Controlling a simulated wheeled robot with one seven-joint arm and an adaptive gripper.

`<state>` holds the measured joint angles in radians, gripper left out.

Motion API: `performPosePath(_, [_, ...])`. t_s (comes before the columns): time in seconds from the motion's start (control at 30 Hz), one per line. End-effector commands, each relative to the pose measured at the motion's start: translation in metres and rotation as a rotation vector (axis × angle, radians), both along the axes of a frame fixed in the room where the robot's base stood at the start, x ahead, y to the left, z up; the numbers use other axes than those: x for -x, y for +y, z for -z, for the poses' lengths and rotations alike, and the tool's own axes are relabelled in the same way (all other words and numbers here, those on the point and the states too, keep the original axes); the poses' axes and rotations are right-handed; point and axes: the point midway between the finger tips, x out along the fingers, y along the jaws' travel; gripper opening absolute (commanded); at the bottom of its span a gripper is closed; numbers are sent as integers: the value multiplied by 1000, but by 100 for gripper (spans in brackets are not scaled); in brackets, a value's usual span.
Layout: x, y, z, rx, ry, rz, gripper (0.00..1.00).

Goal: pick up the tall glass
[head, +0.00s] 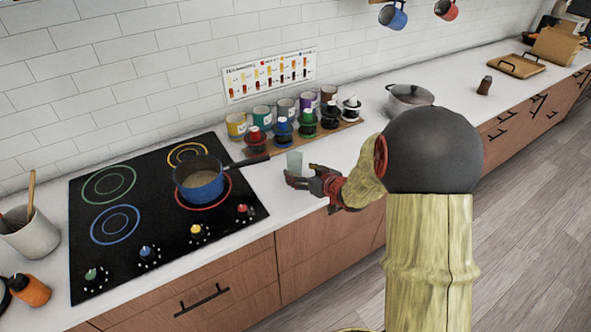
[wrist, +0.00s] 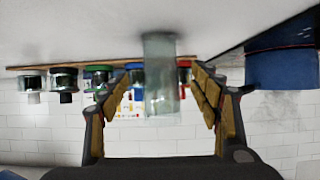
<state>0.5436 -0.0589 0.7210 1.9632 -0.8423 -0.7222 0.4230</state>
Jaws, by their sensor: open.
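The tall glass (head: 294,162) is clear and grey-green and stands upright on the white counter, right of the cooktop. In the wrist view the glass (wrist: 161,80) appears upside down, between the two fingers of my gripper (wrist: 160,92). The fingers are spread wide, with a visible gap on each side of the glass. In the head view my gripper (head: 309,181) is low over the counter, close to the glass on its right side. The head view does not clearly show whether a finger touches it.
A blue pot (head: 200,185) sits on the cooktop (head: 130,262) to the left. A wooden board (head: 345,131) with several coloured bottles is behind the glass. The counter front edge is near my gripper.

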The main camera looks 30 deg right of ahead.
Motion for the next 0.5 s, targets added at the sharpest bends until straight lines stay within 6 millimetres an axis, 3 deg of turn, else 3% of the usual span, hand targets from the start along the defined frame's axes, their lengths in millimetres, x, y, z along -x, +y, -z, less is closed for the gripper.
performPosePath(0.3, [-37, 2, 22, 1, 0, 0, 63])
performPosePath(0.5, [-44, 2, 23, 2, -1, 1, 63])
